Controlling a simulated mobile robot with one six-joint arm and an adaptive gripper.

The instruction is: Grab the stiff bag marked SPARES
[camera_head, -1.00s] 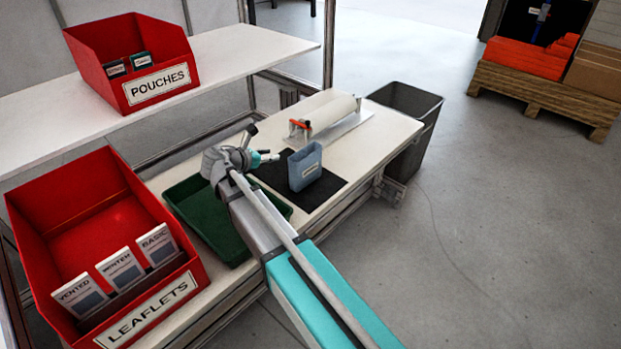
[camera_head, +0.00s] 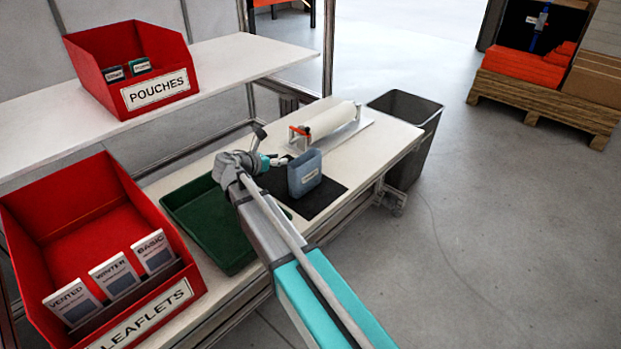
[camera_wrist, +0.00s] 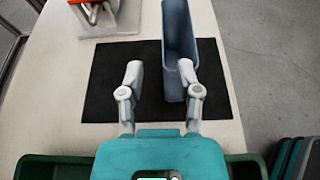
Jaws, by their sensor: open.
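A blue-grey stiff bag (camera_head: 304,174) stands upright on the black mat (camera_head: 325,198), with a small pale label too small to read. In the wrist view the open-topped bag (camera_wrist: 178,35) is ahead of my gripper and right of centre. My gripper (camera_wrist: 160,68) is open and empty. Its right finger overlaps the bag in that view, while its left finger is over bare mat, left of the bag. In the head view my gripper (camera_head: 281,161) is just left of the bag; whether they touch is unclear.
A green tray (camera_head: 178,205) lies at the bench's near side. A roll holder (camera_head: 330,122) is behind the mat and a grey bin (camera_head: 425,115) past the bench end. Red bins marked POUCHES (camera_head: 110,50), holding small labelled packets, and LEAFLETS (camera_head: 60,215) are at left.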

